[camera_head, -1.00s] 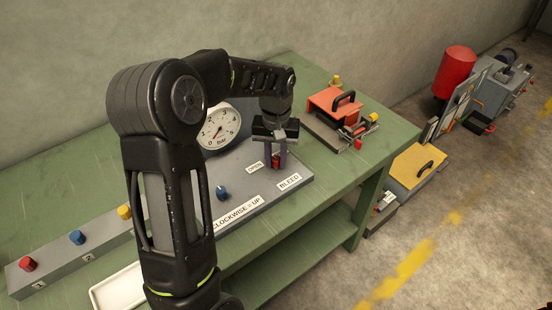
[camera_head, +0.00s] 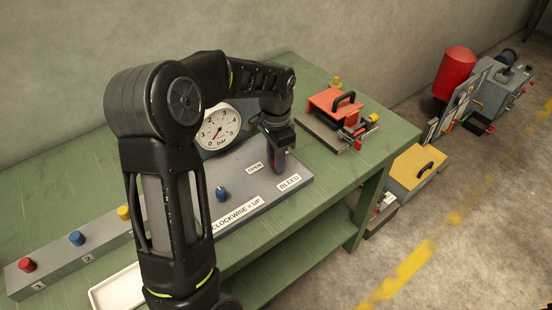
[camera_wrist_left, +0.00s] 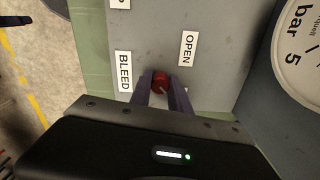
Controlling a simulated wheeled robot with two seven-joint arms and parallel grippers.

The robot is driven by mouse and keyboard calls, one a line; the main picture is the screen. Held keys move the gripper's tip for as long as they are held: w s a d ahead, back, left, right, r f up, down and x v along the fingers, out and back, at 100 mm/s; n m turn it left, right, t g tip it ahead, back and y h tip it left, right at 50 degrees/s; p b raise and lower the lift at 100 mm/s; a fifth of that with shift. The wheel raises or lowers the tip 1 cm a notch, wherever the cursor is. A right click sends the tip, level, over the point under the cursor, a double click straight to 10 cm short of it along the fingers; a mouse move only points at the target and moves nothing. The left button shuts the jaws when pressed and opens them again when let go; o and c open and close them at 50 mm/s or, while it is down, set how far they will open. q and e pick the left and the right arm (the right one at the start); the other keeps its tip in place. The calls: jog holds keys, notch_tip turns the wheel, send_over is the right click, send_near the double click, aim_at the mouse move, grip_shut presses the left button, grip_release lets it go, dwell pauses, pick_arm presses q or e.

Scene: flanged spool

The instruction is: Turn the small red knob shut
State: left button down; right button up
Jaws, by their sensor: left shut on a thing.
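The small red knob (camera_wrist_left: 160,82) sits on the grey panel (camera_head: 240,187) between the OPEN label (camera_wrist_left: 187,48) and the BLEED label (camera_head: 289,183). My left gripper (camera_head: 278,165) points down at the knob and is shut on it. In the left wrist view its two fingers (camera_wrist_left: 161,90) flank the knob, whose top shows between them. In the head view the fingers hide most of the knob. My right gripper is not in view.
A blue knob (camera_head: 222,194) and a bar gauge (camera_head: 218,128) are on the same panel. A strip with red, blue and yellow knobs (camera_head: 75,250) lies at left. A red device with a black handle (camera_head: 336,108) stands at right on the green bench (camera_head: 388,135).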

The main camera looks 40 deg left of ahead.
pick_arm(q)
jog(key=shift+m, duration=1.3)
jog(key=c, duration=1.2)
grip_release()
jog(key=shift+c, duration=0.2)
jog(key=shift+r, duration=0.1)
notch_tip(320, 180, up, 8)
jog(key=shift+f+b, duration=0.15)
jog(key=shift+b, duration=0.15)
